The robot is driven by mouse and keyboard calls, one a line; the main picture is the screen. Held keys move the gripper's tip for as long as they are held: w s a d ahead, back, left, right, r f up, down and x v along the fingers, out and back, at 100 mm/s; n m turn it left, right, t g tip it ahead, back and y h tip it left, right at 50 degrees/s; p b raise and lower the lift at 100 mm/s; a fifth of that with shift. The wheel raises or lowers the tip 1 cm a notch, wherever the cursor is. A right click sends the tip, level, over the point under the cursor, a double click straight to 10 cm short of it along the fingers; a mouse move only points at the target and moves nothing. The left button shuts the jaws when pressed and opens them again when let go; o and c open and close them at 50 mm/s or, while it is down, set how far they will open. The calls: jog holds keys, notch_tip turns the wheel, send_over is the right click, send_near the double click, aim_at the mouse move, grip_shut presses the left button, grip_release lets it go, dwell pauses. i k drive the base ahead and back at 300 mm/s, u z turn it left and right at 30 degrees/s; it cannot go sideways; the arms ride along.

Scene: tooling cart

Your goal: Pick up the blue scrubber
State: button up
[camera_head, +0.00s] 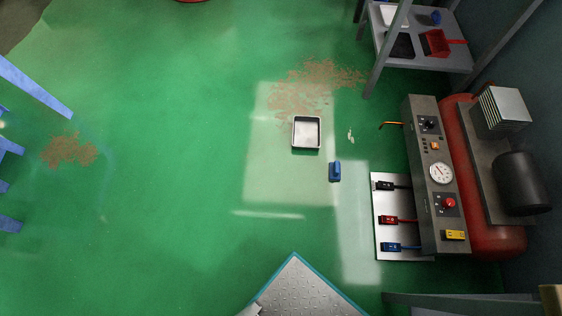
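The blue scrubber (335,171) appears to be the small blue block lying on the green floor, right of the centre of the head view. It sits just below and to the right of a shallow white tray (306,148), apart from it. My gripper is not in this view, so its state and its distance from the scrubber do not show.
A panel with a gauge (441,173) and a red tank (510,243) stand at the right. Black, red and blue clamps lie on a pale plate (384,250) beside the panel. A grey shelf (455,62) is at the upper right. The left floor is mostly open.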

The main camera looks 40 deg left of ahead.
aim_at(335, 170)
jog(key=u, duration=1.2)
jog(key=i, duration=1)
